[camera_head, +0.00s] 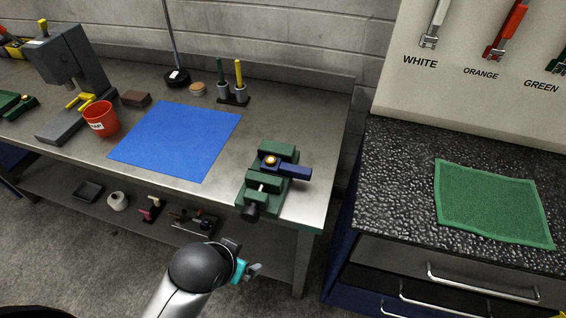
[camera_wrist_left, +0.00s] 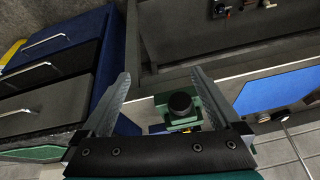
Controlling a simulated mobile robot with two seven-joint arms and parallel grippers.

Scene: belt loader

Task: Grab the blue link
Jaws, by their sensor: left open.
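The dark blue link (camera_head: 296,171) sits in the jaws of a green vise (camera_head: 262,180) at the right front of the workbench. One end of it sticks out to the right, and a round copper-coloured piece (camera_head: 271,160) shows at its other end. In the left wrist view the vise (camera_wrist_left: 181,121) shows between my fingers, with its black knob towards the camera; the link is mostly hidden there. My left gripper (camera_head: 251,270) is open and empty, in front of the bench edge and apart from the vise; its spread fingers (camera_wrist_left: 160,76) show in the wrist view. My right gripper is not in view.
A blue mat (camera_head: 178,138) lies left of the vise, with a red cup (camera_head: 101,119) beyond it. A drawer cabinet with a black speckled top (camera_head: 400,190) stands at the right, holding a green cloth (camera_head: 490,204). A lower shelf (camera_head: 128,188) holds small items.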

